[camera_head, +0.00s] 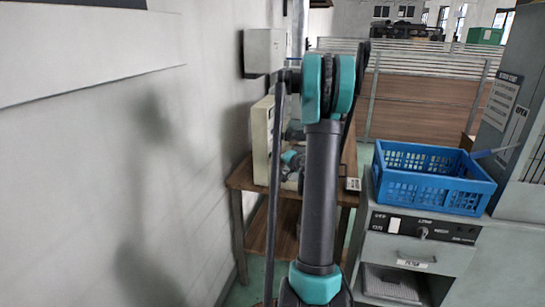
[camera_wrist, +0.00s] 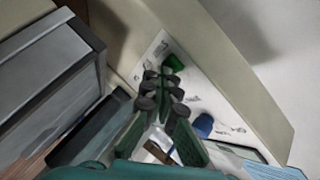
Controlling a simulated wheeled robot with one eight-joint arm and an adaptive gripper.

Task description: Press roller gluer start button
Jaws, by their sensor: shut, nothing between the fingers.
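A beige control panel (camera_head: 261,140) stands on a wooden table beside the wall in the head view, partly hidden by my arm. In the wrist view the white panel face (camera_wrist: 225,95) has a green button (camera_wrist: 175,62) near its upper corner and a blue button (camera_wrist: 204,122) lower right. Small printed labels lie beside them, too small to read. My gripper (camera_wrist: 160,78) is shut and empty, its fingertips in front of the panel face, just below and left of the green button in the picture. I cannot tell whether they touch the panel. The fingers hide part of the face.
The panel's raised beige rim (camera_wrist: 235,62) borders the face. A grey box (camera_wrist: 50,85) is at the left of the wrist view. In the head view a blue crate (camera_head: 440,195) sits on a grey cabinet (camera_head: 415,255) at right, and a wall box (camera_head: 264,50) hangs above.

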